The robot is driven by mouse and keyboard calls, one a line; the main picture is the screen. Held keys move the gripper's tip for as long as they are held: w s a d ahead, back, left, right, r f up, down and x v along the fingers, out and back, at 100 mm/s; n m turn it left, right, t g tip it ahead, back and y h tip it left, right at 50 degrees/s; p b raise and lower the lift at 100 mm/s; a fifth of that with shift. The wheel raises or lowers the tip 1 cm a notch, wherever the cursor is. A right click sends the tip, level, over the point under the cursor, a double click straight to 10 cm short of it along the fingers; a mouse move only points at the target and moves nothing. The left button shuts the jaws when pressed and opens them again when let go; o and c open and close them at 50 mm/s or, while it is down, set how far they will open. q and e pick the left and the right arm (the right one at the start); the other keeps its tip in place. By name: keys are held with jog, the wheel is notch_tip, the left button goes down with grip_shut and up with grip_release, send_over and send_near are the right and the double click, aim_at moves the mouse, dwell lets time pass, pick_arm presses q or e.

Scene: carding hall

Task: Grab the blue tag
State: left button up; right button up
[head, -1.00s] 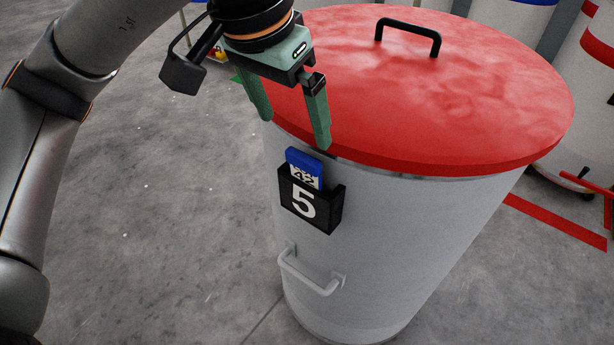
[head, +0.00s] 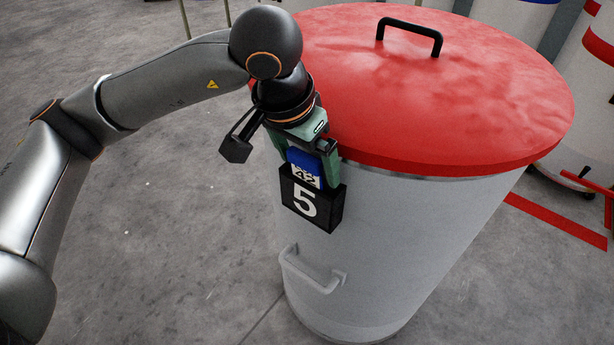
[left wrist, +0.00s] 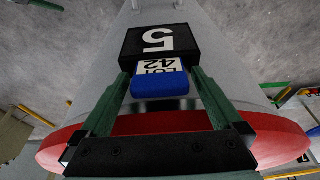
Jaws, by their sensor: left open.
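The blue tag (head: 304,162) has a white label and stands upright in a black holder (head: 312,203) marked 5 on the side of a grey can (head: 400,240). My left gripper (head: 307,165) is open at the holder, with a green finger on each side of the tag. In the left wrist view, the tag (left wrist: 160,82) lies between the two open fingers (left wrist: 160,92), with gaps on both sides. Its label reads LOT 42, and its lower part is hidden in the holder. My right gripper is not in view.
The can has a red lid (head: 470,90) with a black handle (head: 409,35), its rim close to my left gripper. A grey side handle (head: 312,272) sits below the holder. Other cans (head: 590,110) stand at the right. The floor at left is clear.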

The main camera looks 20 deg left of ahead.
pick_arm(q)
jog(key=shift+c, duration=0.4)
jog(key=c, duration=1.2)
jog(key=shift+r, duration=0.2)
